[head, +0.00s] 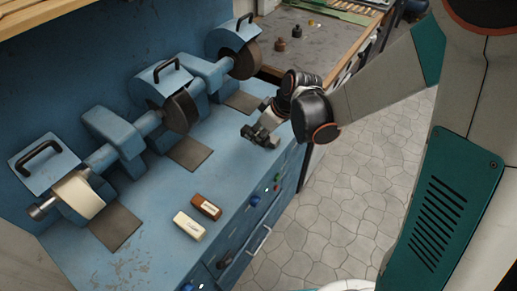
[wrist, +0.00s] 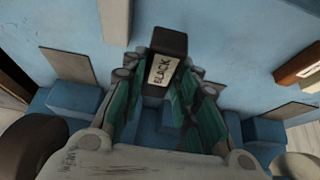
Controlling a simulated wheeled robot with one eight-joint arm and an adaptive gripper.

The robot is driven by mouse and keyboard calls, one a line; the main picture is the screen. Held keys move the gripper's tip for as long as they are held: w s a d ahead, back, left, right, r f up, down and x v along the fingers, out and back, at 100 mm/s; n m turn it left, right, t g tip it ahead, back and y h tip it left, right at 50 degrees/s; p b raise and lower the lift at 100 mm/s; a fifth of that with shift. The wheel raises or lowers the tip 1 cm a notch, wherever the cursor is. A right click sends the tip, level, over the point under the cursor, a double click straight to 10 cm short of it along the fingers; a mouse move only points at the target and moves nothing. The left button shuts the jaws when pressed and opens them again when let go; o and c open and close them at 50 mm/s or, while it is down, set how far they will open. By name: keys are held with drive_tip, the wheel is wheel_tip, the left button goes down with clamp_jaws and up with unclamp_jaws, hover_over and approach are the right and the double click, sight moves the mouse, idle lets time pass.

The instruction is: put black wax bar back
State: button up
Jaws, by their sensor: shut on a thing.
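The black wax bar (wrist: 170,42) is a dark block with a pale label reading "BLACK". It is between the two green-sided fingers of my gripper (wrist: 162,84) in the wrist view. My gripper is shut on it, with the bar's far end sticking out past the fingertips. In the head view my gripper (head: 260,136) is over the right part of the blue bench, near its front edge. The bar is hard to make out from the dark fingers there. I cannot tell whether it touches the bench.
A brown bar (head: 206,206) and a cream bar (head: 188,225) lie side by side on the blue bench (head: 160,235). Several polishing wheels on blue machines stand along the back, with dark plates (head: 189,154) in front. Bench space between my gripper and the brown bar is clear.

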drive_tip(key=shift+f+b, duration=1.1)
drive_tip(key=shift+f, duration=2.55)
drive_tip(key=shift+f, duration=0.2)
drive_tip(key=o, duration=1.1)
drive_tip(key=shift+c, duration=0.2)
drive_tip(key=shift+r, duration=0.1)
